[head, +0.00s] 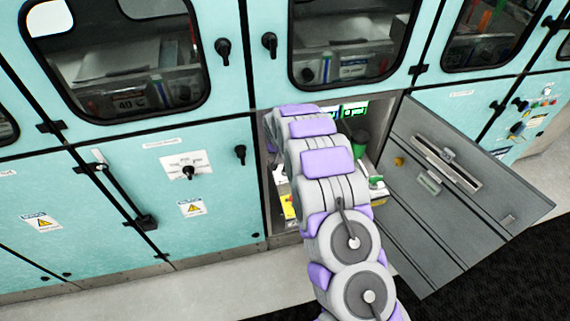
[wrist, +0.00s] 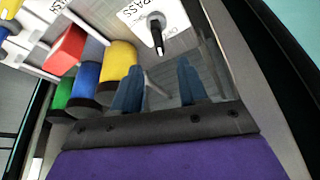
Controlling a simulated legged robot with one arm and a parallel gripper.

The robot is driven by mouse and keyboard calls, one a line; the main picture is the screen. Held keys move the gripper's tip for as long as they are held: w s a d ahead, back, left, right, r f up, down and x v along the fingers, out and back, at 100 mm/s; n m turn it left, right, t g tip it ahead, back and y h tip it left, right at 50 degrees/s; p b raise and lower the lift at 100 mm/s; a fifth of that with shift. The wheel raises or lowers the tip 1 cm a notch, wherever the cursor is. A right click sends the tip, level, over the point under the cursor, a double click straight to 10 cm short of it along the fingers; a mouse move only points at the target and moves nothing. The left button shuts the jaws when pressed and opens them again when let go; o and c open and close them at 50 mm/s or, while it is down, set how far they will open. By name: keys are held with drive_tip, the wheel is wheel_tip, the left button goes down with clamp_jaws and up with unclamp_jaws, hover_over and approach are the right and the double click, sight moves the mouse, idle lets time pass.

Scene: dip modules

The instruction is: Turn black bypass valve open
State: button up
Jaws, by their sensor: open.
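The black bypass valve (wrist: 155,28) shows in the wrist view as a small black handle with a light tip, on a white plate (wrist: 140,12) with lettering ending in "PASS". My gripper (wrist: 160,80) is open and empty, its two blue-grey fingers pointing toward the plate. The valve handle lies beyond the fingertips, apart from them, roughly in line with the gap. In the head view my arm reaches into the open cabinet compartment (head: 368,155) and hides the gripper and the valve.
Yellow (wrist: 118,62), blue (wrist: 86,86), green (wrist: 62,96) and red (wrist: 68,46) parts stand close left of the fingers. A compartment wall (wrist: 215,65) is close on the right. The open grey door (head: 470,215) hangs right of my arm. Closed turquoise cabinets (head: 110,220) stand left.

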drive_tip(key=b+x, duration=0.1)
drive_tip(key=x, duration=0.8)
drive_tip(key=shift+d+f+b, duration=0.1)
drive_tip(key=shift+f+b, duration=0.1)
drive_tip(key=shift+b, duration=0.15)
clamp_jaws()
